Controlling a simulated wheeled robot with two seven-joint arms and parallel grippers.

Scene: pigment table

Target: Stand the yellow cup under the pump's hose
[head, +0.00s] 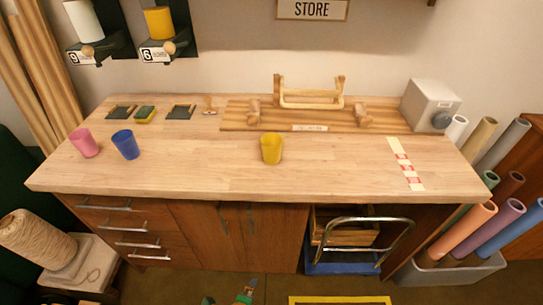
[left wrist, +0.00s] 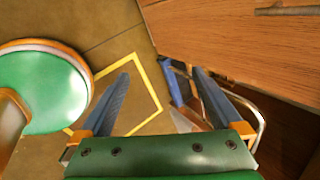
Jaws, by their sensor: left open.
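The yellow cup (head: 271,148) stands upright near the middle of the wooden table, in front of a long wooden board. I cannot make out a pump or its hose in either view. My left gripper (left wrist: 162,75) is open and empty in the left wrist view, its two blue-grey fingers apart over the floor beside the cabinet front. In the head view a small green and orange part of mine (head: 245,291) shows at the bottom edge, below and in front of the table; its fingers cannot be made out. My right gripper is not seen.
A pink cup (head: 84,142) and a blue cup (head: 125,144) stand at the table's left. A wooden board (head: 235,117) with a wooden frame lies behind. A white box (head: 428,103) with a dark knob stands at back right. The table around the yellow cup is clear.

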